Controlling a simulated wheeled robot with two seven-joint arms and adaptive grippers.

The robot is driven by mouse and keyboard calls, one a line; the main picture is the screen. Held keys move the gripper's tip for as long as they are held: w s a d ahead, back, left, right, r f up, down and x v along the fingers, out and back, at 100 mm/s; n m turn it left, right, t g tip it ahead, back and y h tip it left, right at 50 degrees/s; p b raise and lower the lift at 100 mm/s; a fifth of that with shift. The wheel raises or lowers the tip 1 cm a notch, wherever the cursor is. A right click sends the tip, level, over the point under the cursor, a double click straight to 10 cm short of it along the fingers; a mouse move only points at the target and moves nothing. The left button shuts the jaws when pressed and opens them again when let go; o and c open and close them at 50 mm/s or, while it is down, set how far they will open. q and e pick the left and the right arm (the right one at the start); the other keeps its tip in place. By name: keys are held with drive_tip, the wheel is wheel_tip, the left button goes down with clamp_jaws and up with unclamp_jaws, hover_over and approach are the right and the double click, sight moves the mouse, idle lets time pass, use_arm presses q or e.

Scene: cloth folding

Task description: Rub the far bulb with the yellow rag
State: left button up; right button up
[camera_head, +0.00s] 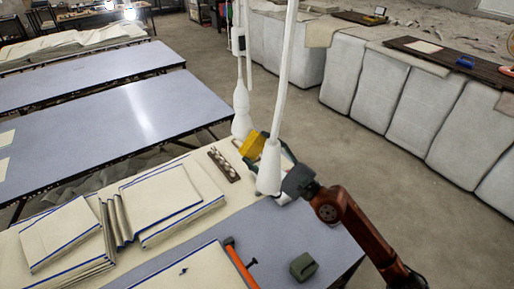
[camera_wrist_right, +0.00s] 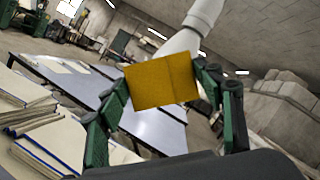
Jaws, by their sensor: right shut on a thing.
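Two white bulbs hang on long white stems in the head view. The near bulb (camera_head: 269,170) is in front of part of my right gripper (camera_head: 272,152). The far bulb (camera_head: 241,112) is just beyond the gripper. My right gripper is shut on the yellow rag (camera_head: 253,145), which is close to the lower end of the far bulb; I cannot tell if they touch. In the right wrist view the rag (camera_wrist_right: 160,84) spans between the green fingers, with a white bulb (camera_wrist_right: 190,38) behind it. My left gripper is not in view.
Folded cream cloths with blue edges (camera_head: 160,200) lie on the near table. A dark tray with small items (camera_head: 224,164), an orange-handled hammer (camera_head: 240,262) and a dark green block (camera_head: 303,266) also lie there. Blue-grey tables (camera_head: 120,125) stand at left, covered bales (camera_head: 380,85) at right.

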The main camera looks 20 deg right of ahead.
drive_tip(key=shift+s+d+r, duration=0.1)
drive_tip(key=shift+s+d, duration=0.2)
drive_tip(key=shift+s, duration=0.45)
drive_tip(key=shift+s+d+f, duration=0.1)
drive_tip(key=shift+s+d, duration=0.2)
drive_tip(key=shift+s, duration=0.5)
drive_tip(key=shift+s+d+r, duration=0.1)
drive_tip(key=shift+s+d, duration=0.2)
drive_tip(key=shift+s, duration=0.45)
drive_tip(key=shift+s+d, duration=0.25)
drive_tip(key=shift+s, duration=0.45)
drive_tip(key=shift+s+d, duration=0.25)
drive_tip(key=shift+s, duration=0.4)
